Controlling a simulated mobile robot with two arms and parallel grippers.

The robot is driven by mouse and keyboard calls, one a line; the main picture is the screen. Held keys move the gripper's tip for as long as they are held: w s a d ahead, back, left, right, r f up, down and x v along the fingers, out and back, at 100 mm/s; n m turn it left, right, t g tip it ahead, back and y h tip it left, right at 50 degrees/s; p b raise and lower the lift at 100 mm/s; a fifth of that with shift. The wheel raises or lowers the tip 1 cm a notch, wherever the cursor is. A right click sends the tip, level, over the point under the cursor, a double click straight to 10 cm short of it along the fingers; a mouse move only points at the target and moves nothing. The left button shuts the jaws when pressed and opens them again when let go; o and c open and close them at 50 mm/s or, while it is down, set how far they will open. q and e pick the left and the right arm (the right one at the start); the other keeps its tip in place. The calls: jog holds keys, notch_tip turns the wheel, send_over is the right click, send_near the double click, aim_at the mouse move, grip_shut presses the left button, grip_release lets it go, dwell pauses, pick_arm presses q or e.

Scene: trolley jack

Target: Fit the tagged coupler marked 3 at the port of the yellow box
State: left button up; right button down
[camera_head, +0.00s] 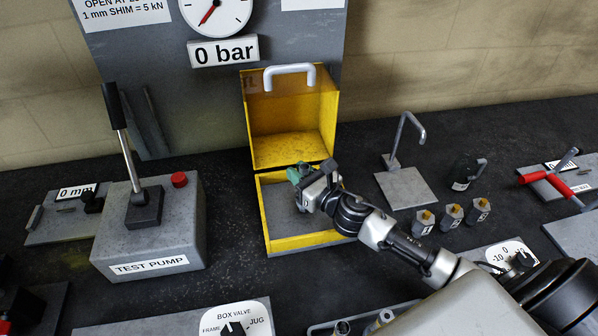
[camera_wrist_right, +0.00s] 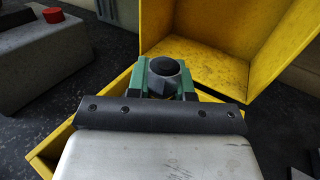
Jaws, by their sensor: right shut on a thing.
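The yellow box (camera_head: 265,225) stands open in mid-bench, its lid raised at the back; its yellow walls also show in the wrist view (camera_wrist_right: 225,55). My right gripper (camera_head: 312,183) is over the open box, shut on a dark round-ended piece (camera_wrist_right: 164,68) with green parts (camera_wrist_right: 142,77) on either side. I cannot tell whether it is the coupler marked 3, and no tag shows on it. The port is not clearly seen. Three tagged, brass-topped couplers (camera_head: 451,216) stand right of the box; their marks are too small to read. My left gripper is not in view.
The test pump (camera_head: 150,235) with its upright lever stands left of the box. A hooked stand (camera_head: 405,187) and a dark mug-like jug (camera_head: 466,174) are to the right. A gauge panel (camera_head: 130,60) rises behind. A box valve plate (camera_head: 235,318) lies in front.

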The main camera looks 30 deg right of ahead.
jog(key=shift+f, duration=0.25)
jog(key=c, duration=0.9)
grip_release()
jog(key=shift+b+v, duration=1.85)
jog(key=shift+v, duration=3.6)
jog(key=shift+a+r, duration=0.1)
